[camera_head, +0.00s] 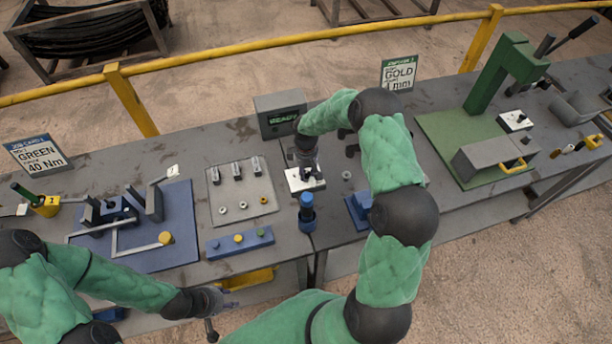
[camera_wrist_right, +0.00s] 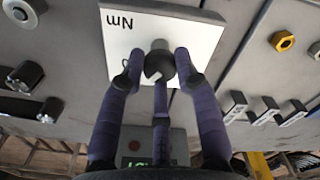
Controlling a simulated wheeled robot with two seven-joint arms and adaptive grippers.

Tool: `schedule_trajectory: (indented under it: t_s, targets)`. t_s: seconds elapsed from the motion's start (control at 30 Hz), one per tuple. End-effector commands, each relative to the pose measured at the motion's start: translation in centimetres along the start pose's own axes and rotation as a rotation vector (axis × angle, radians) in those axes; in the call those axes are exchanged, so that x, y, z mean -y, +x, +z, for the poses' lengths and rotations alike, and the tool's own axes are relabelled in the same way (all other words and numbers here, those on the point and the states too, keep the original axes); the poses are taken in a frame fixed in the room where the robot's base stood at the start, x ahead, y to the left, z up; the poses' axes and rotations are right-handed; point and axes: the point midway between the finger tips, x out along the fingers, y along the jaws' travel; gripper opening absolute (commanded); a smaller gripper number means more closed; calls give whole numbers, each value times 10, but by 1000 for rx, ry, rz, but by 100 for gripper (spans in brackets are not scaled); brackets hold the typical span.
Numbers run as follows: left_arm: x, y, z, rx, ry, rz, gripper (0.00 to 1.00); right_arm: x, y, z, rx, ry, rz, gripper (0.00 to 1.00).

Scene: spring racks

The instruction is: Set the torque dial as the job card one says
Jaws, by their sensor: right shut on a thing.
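Job card one (camera_head: 38,155) stands at the far left and reads GREEN and 40 Nm. The torque dial's white plate (camera_head: 296,183) lies on the bench at the middle. In the right wrist view the plate (camera_wrist_right: 190,38) shows Nm upside down, and the dark round dial knob (camera_wrist_right: 159,66) carries a white mark. My right gripper (camera_wrist_right: 160,75) reaches down from above and is shut on the knob, its fingers around it. Scale numbers are not visible. My left gripper (camera_head: 212,300) hangs off the bench's front edge at lower left, away from the dial; its fingers are unclear.
A display box (camera_head: 282,115) reading READY stands behind the dial. A blue-topped tool (camera_head: 306,212) stands just in front. A grey tray (camera_head: 240,190) with nuts and sockets is left of it. The GOLD card (camera_head: 398,73) and a green press (camera_head: 500,75) stand to the right.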

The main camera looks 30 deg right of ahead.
Motion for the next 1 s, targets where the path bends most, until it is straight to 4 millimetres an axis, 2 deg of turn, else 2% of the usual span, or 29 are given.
schedule_trajectory:
  t_s: [0.1, 0.4, 1.0]
  targets:
    - [4, 12, 0, 0, 0, 0, 40, 1, 4, 0, 1, 80, -2, 0]
    - [8, 23, -1, 0, 0, 0, 40, 2, 3, 0, 2, 214, -3, 0]
    - [9, 25, -1, 0, 0, 0, 40, 2, 2, 1, 3, 253, -4, 0]
